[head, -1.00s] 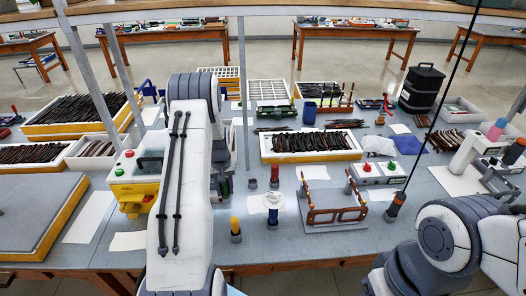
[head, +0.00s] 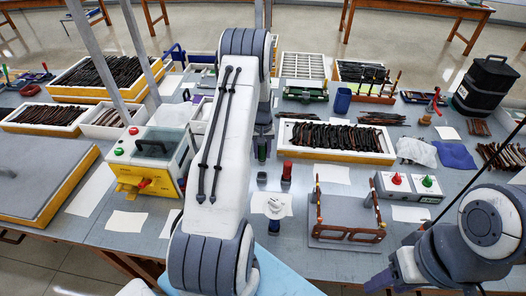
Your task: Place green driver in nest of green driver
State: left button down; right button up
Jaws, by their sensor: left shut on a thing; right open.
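My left gripper (head: 262,133) reaches out over the bench and points down, partly hidden behind my own arm. It is shut on the green driver (head: 262,151), a dark, upright driver with a green band. A small dark nest (head: 262,177) stands on the bench just below the driver in the picture. It looks empty, and the driver appears apart from it. My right gripper (head: 378,283) is low at the right, near the bench's front edge. It is open, holds nothing that I can see, and is partly cut off by the frame edge.
A red driver (head: 287,172) stands close to the nest's right. A blue driver (head: 274,226) with a white piece stands in front. The frame stand (head: 345,244) is to the right. A yellow machine (head: 150,160) is left of my arm, and a tray of dark frames (head: 335,156) lies behind.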

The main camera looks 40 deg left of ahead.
aim_at(262, 164)
pick_arm(q)
jog(key=shift+s+r, duration=0.1)
jog(key=shift+s, duration=0.05)
jog(key=shift+d+f+b, duration=0.1)
jog(key=shift+f+b, duration=2.75)
jog(key=shift+f, duration=1.2)
jog(key=shift+f+b, duration=0.4)
jog(key=shift+f, duration=0.2)
jog(key=shift+c, duration=1.9)
grip_release()
